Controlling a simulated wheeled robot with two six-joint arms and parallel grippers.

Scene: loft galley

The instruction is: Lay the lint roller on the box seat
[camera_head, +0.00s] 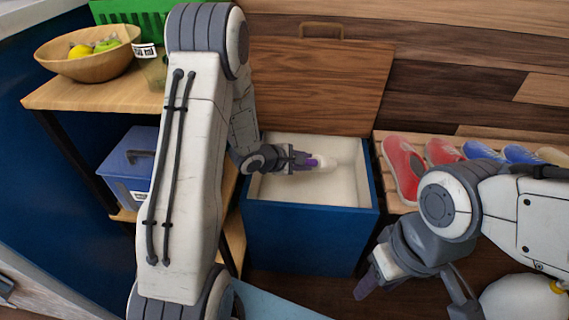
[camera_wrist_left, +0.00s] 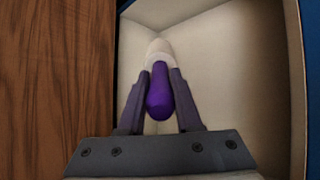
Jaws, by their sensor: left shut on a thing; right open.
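The lint roller (camera_head: 328,163) has a purple handle and a whitish roll. My left gripper (camera_head: 308,161) is shut on its purple handle, which also shows between the fingers in the left wrist view (camera_wrist_left: 159,98). The roll points away from the gripper. The box seat (camera_head: 310,231) is a blue box with a cream inside, and its brown wooden lid (camera_head: 318,82) stands open at the back. The roller is over or within the open box; its height above the floor inside is unclear. My right gripper (camera_head: 412,291) is open and empty, front right of the box.
A slatted rack (camera_head: 393,185) with red, blue and other shoes stands right of the box. At left, a wooden shelf unit holds a fruit bowl (camera_head: 88,63), a glass jar (camera_head: 151,70), a green crate (camera_head: 128,14) and a lidded blue bin (camera_head: 126,170).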

